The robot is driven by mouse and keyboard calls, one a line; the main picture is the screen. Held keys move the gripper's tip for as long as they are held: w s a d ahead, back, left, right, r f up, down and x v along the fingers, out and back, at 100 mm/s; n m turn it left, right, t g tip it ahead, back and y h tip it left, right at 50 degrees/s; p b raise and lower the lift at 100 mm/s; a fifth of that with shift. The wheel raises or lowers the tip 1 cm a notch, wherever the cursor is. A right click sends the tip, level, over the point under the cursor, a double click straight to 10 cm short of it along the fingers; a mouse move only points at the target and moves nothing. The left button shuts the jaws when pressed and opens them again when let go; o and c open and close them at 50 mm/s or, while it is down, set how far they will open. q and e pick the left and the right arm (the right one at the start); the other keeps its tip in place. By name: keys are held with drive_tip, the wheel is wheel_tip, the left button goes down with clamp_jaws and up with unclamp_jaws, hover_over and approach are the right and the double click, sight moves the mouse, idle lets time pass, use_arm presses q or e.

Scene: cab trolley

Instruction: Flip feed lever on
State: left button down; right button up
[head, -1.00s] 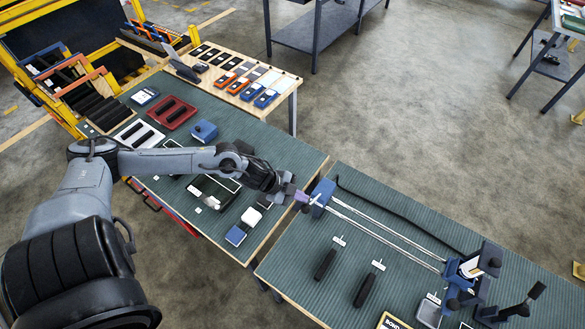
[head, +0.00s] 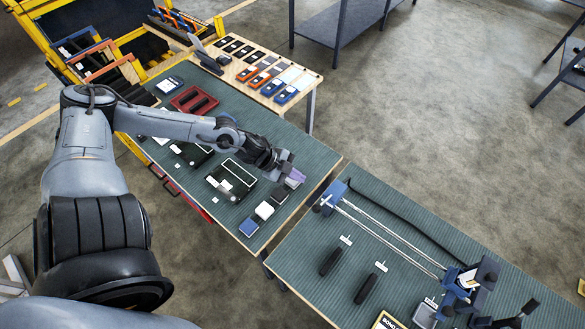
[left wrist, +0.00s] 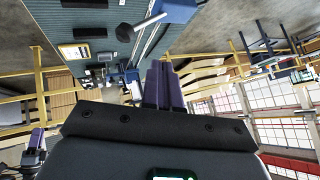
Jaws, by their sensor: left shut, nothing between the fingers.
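A blue block (head: 335,194) stands at the left end of the two long rails on the right-hand bench. A small dark knob (head: 317,208) shows at its near left side. In the left wrist view a round black knob (left wrist: 125,32) on a short rod shows beyond the fingertips; it looks like the feed lever, but I cannot tell its on or off position. My left gripper (head: 295,178) is shut and empty, above the right edge of the left bench, left of the blue block and apart from it. Its purple fingers (left wrist: 165,85) are together in the wrist view.
A gap separates the left bench (head: 310,150) from the right bench (head: 310,270). Two black handles (head: 348,275) lie before the rails (head: 390,235). A blue and black fixture (head: 465,285) stands at their right end.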

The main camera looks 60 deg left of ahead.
use_arm(q)
drive_tip(key=shift+p+v, duration=0.7)
drive_tip(key=shift+v, duration=0.4)
